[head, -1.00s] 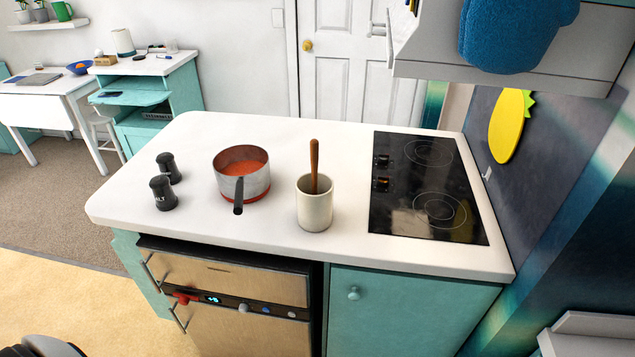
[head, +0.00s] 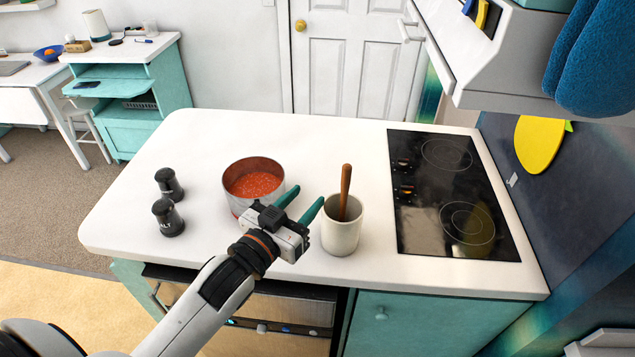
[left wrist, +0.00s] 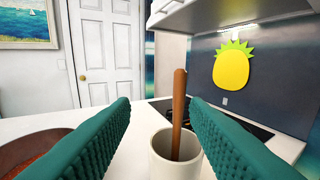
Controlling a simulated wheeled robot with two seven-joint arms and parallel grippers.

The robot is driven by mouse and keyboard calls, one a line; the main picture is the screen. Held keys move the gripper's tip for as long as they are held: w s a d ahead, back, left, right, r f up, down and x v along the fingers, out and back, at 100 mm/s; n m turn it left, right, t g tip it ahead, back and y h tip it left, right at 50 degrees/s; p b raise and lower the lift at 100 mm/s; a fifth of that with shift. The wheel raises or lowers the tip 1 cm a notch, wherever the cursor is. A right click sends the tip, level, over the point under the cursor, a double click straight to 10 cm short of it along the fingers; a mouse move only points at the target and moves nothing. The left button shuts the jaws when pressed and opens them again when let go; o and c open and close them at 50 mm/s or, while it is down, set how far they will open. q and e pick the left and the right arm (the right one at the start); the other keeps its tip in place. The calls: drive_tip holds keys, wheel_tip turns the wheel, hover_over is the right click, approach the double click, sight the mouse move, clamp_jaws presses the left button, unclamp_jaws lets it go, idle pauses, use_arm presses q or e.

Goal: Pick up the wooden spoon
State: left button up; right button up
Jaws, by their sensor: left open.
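The wooden spoon (head: 345,190) stands handle up in a cream cup (head: 342,236) on the white counter; its lower end is hidden inside the cup. My left gripper (head: 301,202) is open and empty, just left of the cup, with its teal fingers pointing toward the spoon. In the left wrist view the spoon handle (left wrist: 179,98) rises between and beyond the two open fingers (left wrist: 158,125), slightly right of centre. The cup (left wrist: 168,157) shows below it. My right gripper is not in view.
A pot of red sauce (head: 253,184) stands close behind and left of my left gripper. Two dark shakers (head: 168,217) stand farther left. A black cooktop (head: 450,195) lies right of the cup. A cabinet with a blue mitt (head: 590,60) hangs at upper right.

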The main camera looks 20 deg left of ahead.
sight(345, 176)
use_arm(q)
drive_tip(key=w+d, duration=0.1)
drive_tip(key=w+d+r+p, duration=0.1)
drive_tip(key=w, duration=0.1)
drive_tip(key=w+d+p, duration=0.1)
drive_tip(key=d, duration=0.1)
drive_tip(key=shift+w+d+r, duration=0.1)
drive_tip(key=shift+w+r, duration=0.15)
drive_tip(key=shift+w, duration=0.1)
drive_tip(key=w, duration=0.1)
drive_tip(key=w+p, duration=0.2)
drive_tip(key=shift+w+f, duration=0.15)
drive_tip(key=shift+f, duration=0.1)
drive_tip(key=shift+w+d+f+p, duration=0.1)
drive_tip(key=shift+w+d+p, duration=0.15)
drive_tip(key=shift+w, duration=0.25)
drive_tip(key=shift+w+d+f+p, duration=0.1)
drive_tip(key=shift+w+d+p, duration=0.1)
drive_tip(key=shift+w, duration=0.5)
drive_tip(key=shift+a+f, duration=0.1)
drive_tip(key=shift+s, duration=0.1)
drive_tip(key=c, duration=0.4)
clamp_jaws()
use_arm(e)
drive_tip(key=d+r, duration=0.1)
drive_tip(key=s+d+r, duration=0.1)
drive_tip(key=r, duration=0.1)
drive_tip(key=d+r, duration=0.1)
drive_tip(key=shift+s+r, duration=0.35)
